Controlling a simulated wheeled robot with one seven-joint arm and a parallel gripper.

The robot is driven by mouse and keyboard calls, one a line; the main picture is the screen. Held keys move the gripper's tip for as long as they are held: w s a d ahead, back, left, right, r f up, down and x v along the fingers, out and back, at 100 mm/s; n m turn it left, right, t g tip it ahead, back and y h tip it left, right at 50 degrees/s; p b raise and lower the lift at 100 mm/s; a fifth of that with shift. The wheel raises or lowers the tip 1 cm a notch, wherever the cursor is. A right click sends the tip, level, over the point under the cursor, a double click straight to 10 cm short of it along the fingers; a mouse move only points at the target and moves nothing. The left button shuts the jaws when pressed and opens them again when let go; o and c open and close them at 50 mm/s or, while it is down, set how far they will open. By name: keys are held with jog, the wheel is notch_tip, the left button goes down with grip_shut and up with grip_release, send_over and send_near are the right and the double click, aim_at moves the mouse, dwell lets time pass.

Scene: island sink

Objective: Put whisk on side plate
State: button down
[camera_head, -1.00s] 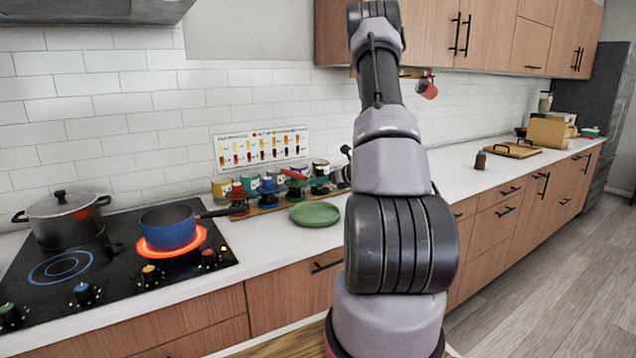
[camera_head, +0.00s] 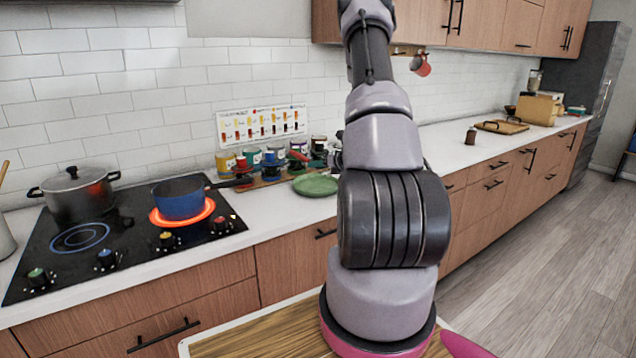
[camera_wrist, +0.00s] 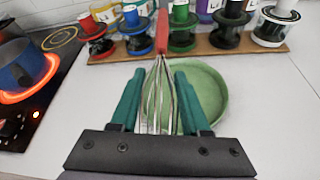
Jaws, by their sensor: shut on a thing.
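The whisk (camera_wrist: 160,95) has a red handle and thin metal wires. My gripper (camera_wrist: 158,90) has teal fingers shut on its wire end, with the handle pointing away toward the spice jars. The side plate is a round green dish (camera_wrist: 208,90) on the white counter, behind and to the right of the whisk in the wrist view. The wires overlap the plate's left part there; I cannot tell the height between them. The plate (camera_head: 316,185) also shows in the head view, left of my arm. The whisk's red handle (camera_head: 300,156) shows above it; my arm hides most of my gripper.
Several coloured jars stand on a wooden rack (camera_wrist: 205,48) just behind the plate. A blue saucepan (camera_head: 181,198) sits on a glowing burner to the left, with a grey pot (camera_head: 76,195) beyond it. The counter right of my arm is mostly clear.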

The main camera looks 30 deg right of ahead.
jog(key=shift+f, duration=3.15)
jog(key=shift+f, duration=0.1)
jog(key=shift+f, duration=0.35)
jog(key=shift+c, duration=1.9)
grip_release()
